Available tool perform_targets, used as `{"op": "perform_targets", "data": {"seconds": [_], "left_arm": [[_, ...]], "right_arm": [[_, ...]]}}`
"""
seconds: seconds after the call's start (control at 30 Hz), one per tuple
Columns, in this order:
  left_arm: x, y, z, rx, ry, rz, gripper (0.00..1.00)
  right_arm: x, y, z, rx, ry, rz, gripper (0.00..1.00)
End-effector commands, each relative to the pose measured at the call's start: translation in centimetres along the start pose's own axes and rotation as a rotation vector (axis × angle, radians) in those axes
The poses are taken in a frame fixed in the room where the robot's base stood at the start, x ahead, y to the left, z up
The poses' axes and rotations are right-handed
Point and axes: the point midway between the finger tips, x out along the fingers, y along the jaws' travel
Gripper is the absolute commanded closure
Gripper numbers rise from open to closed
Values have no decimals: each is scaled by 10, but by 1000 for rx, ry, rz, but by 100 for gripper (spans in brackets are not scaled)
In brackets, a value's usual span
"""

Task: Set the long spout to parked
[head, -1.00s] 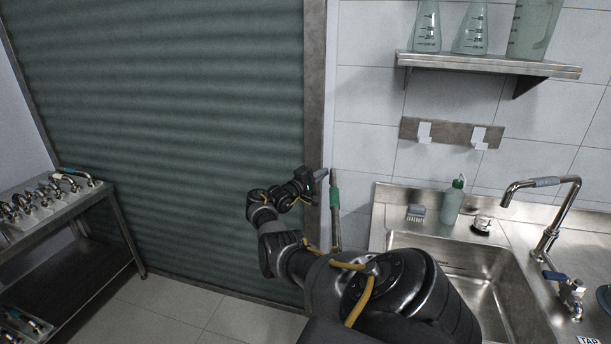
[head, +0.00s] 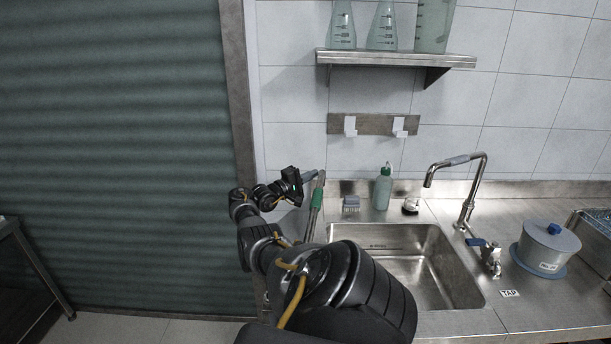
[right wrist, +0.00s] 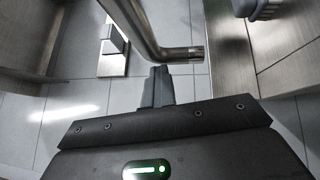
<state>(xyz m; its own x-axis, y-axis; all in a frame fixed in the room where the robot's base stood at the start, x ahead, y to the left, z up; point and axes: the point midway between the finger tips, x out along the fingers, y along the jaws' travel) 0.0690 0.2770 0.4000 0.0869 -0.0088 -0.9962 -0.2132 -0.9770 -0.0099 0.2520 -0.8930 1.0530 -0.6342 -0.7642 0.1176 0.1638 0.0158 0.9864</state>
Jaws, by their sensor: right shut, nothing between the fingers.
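A steel pipe with a green band (head: 317,197) rises at the sink counter's left end. The sink tap (head: 468,195) has a tall bent spout with a grey-blue band, its outlet facing left. No label shows which is the long spout. My right gripper (head: 314,176) is shut and empty, its tips close beside the top of the green-banded pipe. In the right wrist view a bent steel pipe (right wrist: 150,35) with a cut end passes just beyond the shut fingers (right wrist: 157,86). I cannot tell whether they touch. My left gripper is out of view.
A hook rail (head: 374,124) and a flask shelf (head: 400,58) are on the wall. A shutter (head: 110,150) fills the left.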

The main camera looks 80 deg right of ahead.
Motion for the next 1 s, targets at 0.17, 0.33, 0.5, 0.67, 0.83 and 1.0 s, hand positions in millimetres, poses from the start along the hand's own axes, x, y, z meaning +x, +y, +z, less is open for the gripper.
{"op": "perform_targets", "data": {"seconds": [0.17,0.33,0.5,0.67,0.83,1.0], "left_arm": [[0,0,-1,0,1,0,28],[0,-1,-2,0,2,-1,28],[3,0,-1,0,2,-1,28],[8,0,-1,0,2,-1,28],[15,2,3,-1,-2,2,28],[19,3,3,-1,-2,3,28]], "right_arm": [[11,-4,7,-3,-23,-8,100],[13,-7,7,-3,-22,-12,100],[0,-9,7,-4,-21,-11,100],[-40,-7,2,-2,-9,-7,100],[-86,-1,-2,-2,2,2,100],[-112,2,-2,-2,4,7,100]]}}
